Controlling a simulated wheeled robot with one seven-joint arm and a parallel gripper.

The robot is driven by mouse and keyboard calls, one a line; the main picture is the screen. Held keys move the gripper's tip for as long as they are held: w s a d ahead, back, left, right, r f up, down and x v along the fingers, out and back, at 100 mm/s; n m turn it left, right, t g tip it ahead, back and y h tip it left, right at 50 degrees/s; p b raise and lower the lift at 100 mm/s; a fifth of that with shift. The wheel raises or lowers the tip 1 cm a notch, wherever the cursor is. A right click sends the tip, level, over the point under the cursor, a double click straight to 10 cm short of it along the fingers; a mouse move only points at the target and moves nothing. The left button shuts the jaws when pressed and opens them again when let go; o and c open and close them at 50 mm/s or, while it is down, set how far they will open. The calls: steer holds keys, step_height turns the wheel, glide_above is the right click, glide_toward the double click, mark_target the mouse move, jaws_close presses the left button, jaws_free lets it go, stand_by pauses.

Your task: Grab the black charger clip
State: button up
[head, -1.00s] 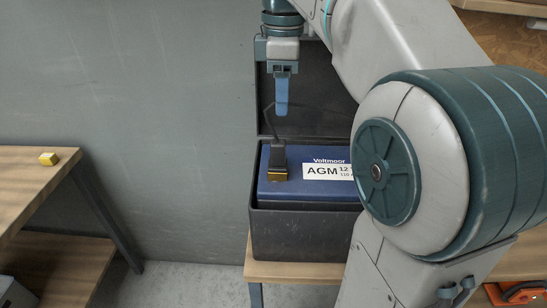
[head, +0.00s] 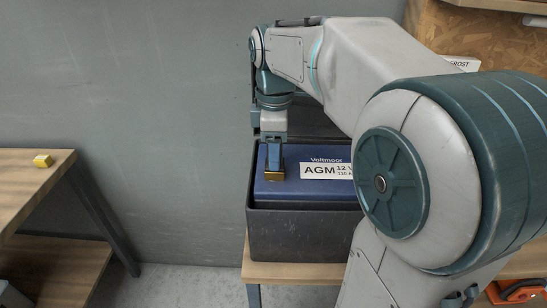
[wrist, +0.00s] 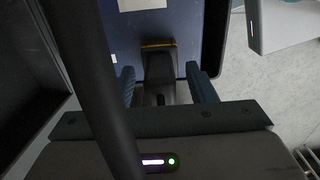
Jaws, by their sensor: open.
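The black charger clip (wrist: 159,68) stands on the blue battery (head: 305,190), with a brass-coloured jaw at its base (head: 274,171). In the wrist view the clip sits between the two blue fingers of my gripper (wrist: 164,86), with a gap on each side. In the head view my gripper (head: 273,157) points down over the clip and hides most of its body. My gripper is open. The battery has a white AGM label and sits in a black open-lidded box (head: 305,232).
The box stands on a small wooden table (head: 290,271). A dark cable (wrist: 95,80) crosses the wrist view. An orange item (head: 520,291) lies at the lower right.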

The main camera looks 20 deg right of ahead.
steer(key=shift+f, duration=0.2)
jaws_close()
steer(key=shift+r, duration=0.1)
